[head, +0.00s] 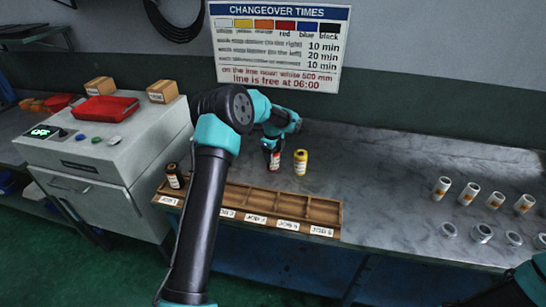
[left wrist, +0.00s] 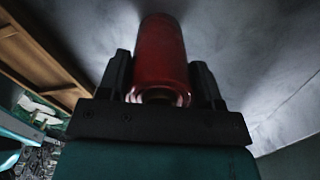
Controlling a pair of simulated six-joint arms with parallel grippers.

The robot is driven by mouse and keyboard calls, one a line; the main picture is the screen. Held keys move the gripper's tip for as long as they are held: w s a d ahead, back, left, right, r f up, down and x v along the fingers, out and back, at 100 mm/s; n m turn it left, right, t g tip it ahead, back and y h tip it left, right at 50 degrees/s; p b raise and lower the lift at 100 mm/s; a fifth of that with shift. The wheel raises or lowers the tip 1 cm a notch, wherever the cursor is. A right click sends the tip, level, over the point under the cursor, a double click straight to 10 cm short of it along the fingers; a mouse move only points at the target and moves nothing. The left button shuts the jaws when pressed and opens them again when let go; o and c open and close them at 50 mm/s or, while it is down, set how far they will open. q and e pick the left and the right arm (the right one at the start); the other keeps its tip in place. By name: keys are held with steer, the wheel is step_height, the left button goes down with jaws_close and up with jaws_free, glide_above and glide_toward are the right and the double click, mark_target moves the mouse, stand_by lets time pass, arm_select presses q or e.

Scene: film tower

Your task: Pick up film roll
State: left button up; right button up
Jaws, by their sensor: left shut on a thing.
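A red film roll (head: 274,164) with a pale label stands out under my left gripper (head: 271,146) on the grey bench. In the left wrist view the red roll (left wrist: 161,55) sits between the two dark fingers of my left gripper (left wrist: 160,85), which is shut on it. I cannot tell whether the roll's base touches the bench. A yellow film roll (head: 300,162) stands upright just to the right, apart from it. A dark film roll (head: 175,177) stands in the left end of the wooden rack. My right gripper is not in view.
The wooden rack (head: 232,189) with labelled compartments lies along the bench's front edge, partly hidden by my left arm. White cylinders (head: 468,193) and several metal rings (head: 482,233) stand at the right. A machine with a red tray (head: 105,108) is at the left. The bench middle is clear.

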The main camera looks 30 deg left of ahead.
arm_select(q)
steer(key=shift+r, duration=1.75)
steer(key=s+d+r, duration=0.1)
steer(key=s+d, duration=0.7)
steer(key=s, duration=0.5)
steer(key=shift+s+d+r, duration=0.2)
steer(key=shift+s+r, duration=0.05)
steer(key=shift+s, duration=0.1)
